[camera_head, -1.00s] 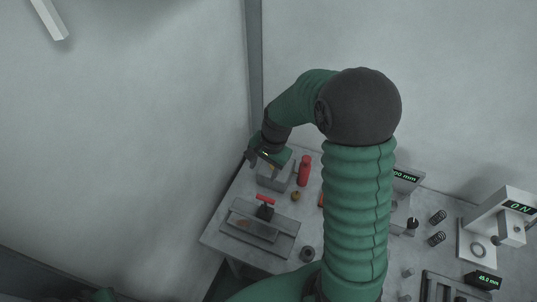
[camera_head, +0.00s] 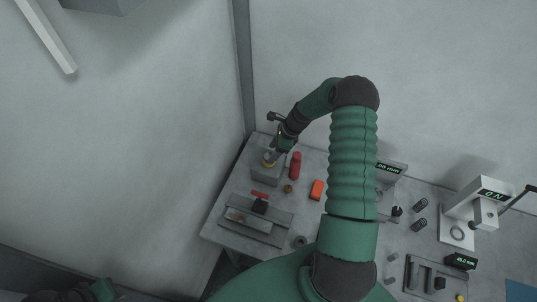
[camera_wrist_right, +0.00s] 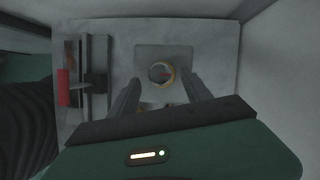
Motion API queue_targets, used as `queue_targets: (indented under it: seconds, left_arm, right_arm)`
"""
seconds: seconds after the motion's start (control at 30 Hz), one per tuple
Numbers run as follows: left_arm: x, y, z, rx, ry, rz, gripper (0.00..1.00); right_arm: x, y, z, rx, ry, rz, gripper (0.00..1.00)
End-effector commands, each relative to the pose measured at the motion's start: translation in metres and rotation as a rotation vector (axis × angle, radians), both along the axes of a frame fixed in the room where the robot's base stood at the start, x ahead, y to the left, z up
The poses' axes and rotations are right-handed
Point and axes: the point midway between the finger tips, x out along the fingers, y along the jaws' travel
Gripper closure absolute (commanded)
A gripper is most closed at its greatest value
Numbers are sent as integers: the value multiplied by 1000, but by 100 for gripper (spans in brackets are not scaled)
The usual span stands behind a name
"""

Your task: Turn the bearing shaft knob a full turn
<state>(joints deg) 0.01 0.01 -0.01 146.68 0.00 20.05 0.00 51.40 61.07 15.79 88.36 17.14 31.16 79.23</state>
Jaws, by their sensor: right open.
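The bearing block (camera_head: 266,174) is a grey box near the table's far left corner, with a brass-coloured ring, seemingly the knob (camera_head: 268,163), on top. In the right wrist view, the knob (camera_wrist_right: 161,73) shows as a round ring with a dark centre on the grey block (camera_wrist_right: 183,56). My right gripper (camera_head: 274,156) is over the block. Its open fingers (camera_wrist_right: 161,84) lie to either side of the ring in the wrist view, with nothing held. I cannot tell whether they touch it or how high they are. My left gripper is not clearly seen.
A red cylinder (camera_head: 295,165) stands right of the block, near a small brass piece (camera_head: 288,188) and an orange box (camera_head: 317,189). A grey vise-like fixture with a red handle (camera_head: 259,194) is in front. Walls stand close behind and left. A press (camera_head: 468,213) is at right.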

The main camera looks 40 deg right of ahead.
Motion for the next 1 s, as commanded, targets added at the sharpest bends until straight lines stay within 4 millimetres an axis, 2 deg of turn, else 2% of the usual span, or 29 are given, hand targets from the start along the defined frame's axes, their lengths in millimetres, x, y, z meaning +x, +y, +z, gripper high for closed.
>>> queue_targets:
  seconds: [0.1,0.23,0.57,1.0]
  left_arm:
    - [0,0,8,0,0,0,64]
    - [0,0,11,0,0,0,64]
    - [0,0,10,0,0,0,64]
    - [0,0,10,0,0,0,64]
  right_arm:
    - [6,7,-22,1,1,1,43]
    - [12,11,-39,0,0,1,43]
    - [14,13,-45,-4,-1,2,43]
    - [13,12,-45,-2,0,1,100]
